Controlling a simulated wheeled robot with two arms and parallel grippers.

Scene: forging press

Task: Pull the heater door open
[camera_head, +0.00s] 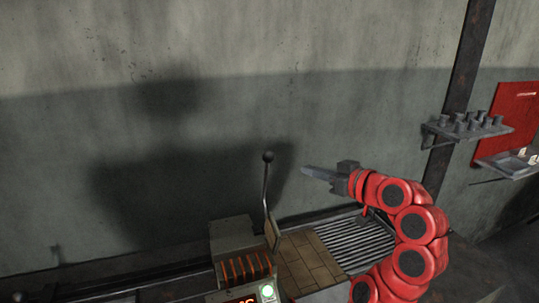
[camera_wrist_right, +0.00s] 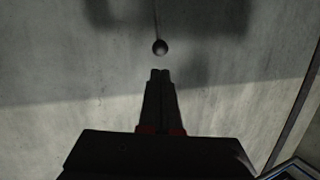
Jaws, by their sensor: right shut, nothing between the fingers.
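The heater (camera_head: 239,243) stands low in the middle of the head view, a grey box with orange glowing bars in its front. A lever (camera_head: 265,190) with a dark ball knob (camera_head: 268,156) rises upright at its right side. The knob also shows in the right wrist view (camera_wrist_right: 160,47), just beyond the fingertips. My right gripper (camera_head: 306,169) is shut and empty, right of the knob and apart from it, pointing left. Its closed fingers show in the right wrist view (camera_wrist_right: 160,75). I cannot tell which part is the door. My left gripper is not in view.
A tiled surface (camera_head: 305,262) and a ribbed grate (camera_head: 350,240) lie right of the heater. A wall shelf (camera_head: 470,132) with several small grey pieces is at right. The wall behind is bare.

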